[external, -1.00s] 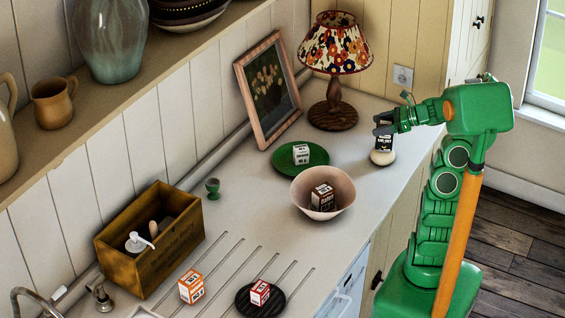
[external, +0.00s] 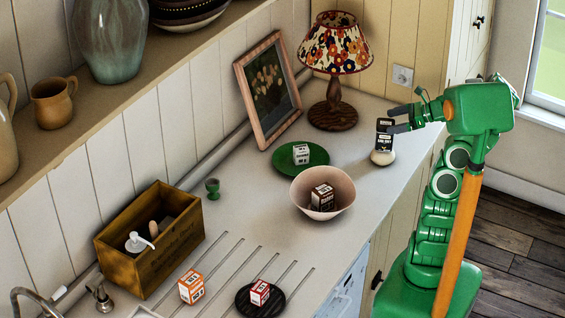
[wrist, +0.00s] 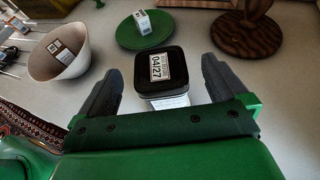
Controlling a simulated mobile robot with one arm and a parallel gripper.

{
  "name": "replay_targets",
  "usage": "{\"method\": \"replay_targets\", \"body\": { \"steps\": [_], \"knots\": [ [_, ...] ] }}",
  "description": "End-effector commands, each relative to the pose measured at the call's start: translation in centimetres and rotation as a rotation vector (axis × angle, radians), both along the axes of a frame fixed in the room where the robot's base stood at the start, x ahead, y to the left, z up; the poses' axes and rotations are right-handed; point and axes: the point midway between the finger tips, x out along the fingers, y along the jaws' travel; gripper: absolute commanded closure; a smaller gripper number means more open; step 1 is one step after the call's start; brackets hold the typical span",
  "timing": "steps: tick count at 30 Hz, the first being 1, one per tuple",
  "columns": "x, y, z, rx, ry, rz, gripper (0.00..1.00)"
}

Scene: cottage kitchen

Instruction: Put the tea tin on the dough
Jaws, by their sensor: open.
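The black tea tin (external: 384,136) with a pale label stands upright on the pale round dough (external: 382,158) near the counter's far right end. In the wrist view the tin's black lid (wrist: 160,68) lies between my spread fingers, with gaps on both sides. My gripper (external: 391,119) is open and beside the tin at its upper part; it also shows in the wrist view (wrist: 161,64). In the wrist view the dough is hidden under the tin.
A pink bowl (external: 307,186) holds a dark box (external: 322,197). A green plate (external: 287,168) bears a white box (external: 301,154). A lamp (external: 333,115) and picture frame (external: 261,120) stand behind. A wooden crate (external: 150,265) and other boxes are farther left.

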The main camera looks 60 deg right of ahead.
Motion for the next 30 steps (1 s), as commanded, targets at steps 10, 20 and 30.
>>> {"method": "replay_targets", "body": {
  "steps": [10, 20, 30],
  "knots": [
    [-4.7, -1.9, 2.1, 0.002, 0.000, 0.001, 0.00],
    [-5.9, -2.4, 2.6, 0.002, 0.002, 0.000, 0.00],
    [-1.6, 4.5, 3.1, -0.125, 0.031, 0.232, 0.00]
  ]
}}
